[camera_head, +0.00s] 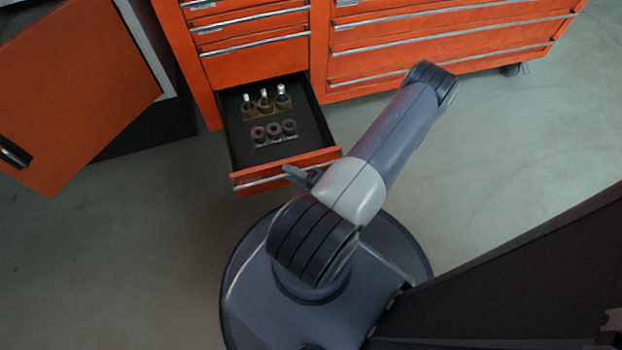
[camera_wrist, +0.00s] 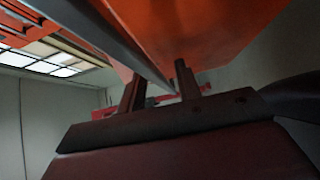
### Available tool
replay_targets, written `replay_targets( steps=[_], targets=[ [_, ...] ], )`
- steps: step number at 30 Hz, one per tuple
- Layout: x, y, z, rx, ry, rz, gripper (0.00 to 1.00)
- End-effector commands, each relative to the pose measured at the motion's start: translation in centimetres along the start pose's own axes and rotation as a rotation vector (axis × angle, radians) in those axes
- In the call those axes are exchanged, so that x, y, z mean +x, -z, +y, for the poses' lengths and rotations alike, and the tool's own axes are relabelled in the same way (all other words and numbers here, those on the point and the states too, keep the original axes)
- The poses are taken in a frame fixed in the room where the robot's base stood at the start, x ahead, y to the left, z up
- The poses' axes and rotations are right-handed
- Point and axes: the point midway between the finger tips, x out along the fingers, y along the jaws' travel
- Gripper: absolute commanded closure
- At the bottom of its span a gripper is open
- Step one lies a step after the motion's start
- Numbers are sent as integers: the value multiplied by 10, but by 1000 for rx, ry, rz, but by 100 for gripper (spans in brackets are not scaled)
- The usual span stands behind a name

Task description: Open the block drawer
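The block drawer (camera_head: 285,160) is the bottom drawer of the narrow orange cabinet column, and it stands pulled well out in the head view. Its silver handle bar (camera_head: 262,181) runs along the orange front. In the wrist view the bar (camera_wrist: 120,45) runs diagonally beneath the orange drawer front. My gripper (camera_head: 298,174) is at the right half of the handle, partly hidden by my arm. In the wrist view my gripper (camera_wrist: 157,72) has its two fingers apart, with the bar's far end appearing between them. I cannot tell whether they touch it.
Inside the drawer are a holder with silver-topped pieces (camera_head: 265,103) and a rack of brown cylinders (camera_head: 274,132). More shut orange drawers (camera_head: 440,40) are at the right. An orange door (camera_head: 75,90) hangs open at the left. The grey floor (camera_head: 120,260) at lower left is clear.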

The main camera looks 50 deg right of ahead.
Motion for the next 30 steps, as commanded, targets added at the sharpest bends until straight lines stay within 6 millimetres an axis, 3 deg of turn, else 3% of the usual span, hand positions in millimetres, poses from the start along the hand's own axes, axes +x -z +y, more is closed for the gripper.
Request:
replay_targets(
  steps=[21,30],
  targets=[
    [-88,-1,1,-2,0,-5,67],
    [-101,0,0,0,0,0,67]
  ],
)
